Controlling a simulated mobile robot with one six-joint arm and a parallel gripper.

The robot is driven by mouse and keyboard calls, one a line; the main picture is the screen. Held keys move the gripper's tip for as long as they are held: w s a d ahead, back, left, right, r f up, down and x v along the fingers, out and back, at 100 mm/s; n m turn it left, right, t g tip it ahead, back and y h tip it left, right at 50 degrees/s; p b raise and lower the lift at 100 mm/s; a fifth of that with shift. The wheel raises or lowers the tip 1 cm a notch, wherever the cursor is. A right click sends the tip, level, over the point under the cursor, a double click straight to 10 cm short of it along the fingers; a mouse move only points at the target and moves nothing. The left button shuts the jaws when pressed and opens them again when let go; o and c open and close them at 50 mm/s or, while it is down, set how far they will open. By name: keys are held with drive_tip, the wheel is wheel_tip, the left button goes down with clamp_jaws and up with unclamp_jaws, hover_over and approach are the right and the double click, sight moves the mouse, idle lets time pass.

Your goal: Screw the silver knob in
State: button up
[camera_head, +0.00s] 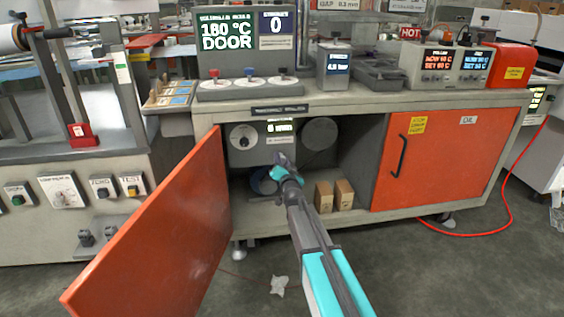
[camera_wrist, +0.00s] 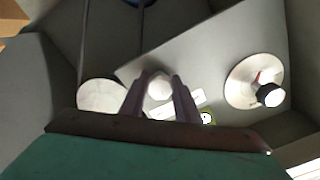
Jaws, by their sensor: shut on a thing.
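The silver knob (camera_wrist: 159,87) is a small pale rounded piece between the two finger ends of my gripper (camera_wrist: 160,92) in the wrist view. The fingers are shut on it, one on each side. A grey panel lies behind it, and I cannot tell how the knob sits against that panel. In the head view my gripper (camera_head: 282,160) reaches into the open cabinet, in front of the grey unit (camera_head: 262,153). The knob cannot be made out there.
A dial with a black knob (camera_wrist: 270,94) and a round pale disc (camera_wrist: 102,96) flank my gripper. The orange door (camera_head: 155,235) stands open on the left; another orange door (camera_head: 425,155) is closed. Two brown boxes (camera_head: 334,197) stand on the cabinet floor, right of my arm.

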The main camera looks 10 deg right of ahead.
drive_tip(key=shift+m, duration=0.3)
drive_tip(key=o, duration=1.1)
drive_tip(key=shift+c, duration=0.2)
drive_tip(key=shift+s, duration=0.1)
drive_tip(key=s+p, duration=0.2)
drive_tip(key=s, duration=1.1)
drive_tip(key=shift+s, duration=0.3)
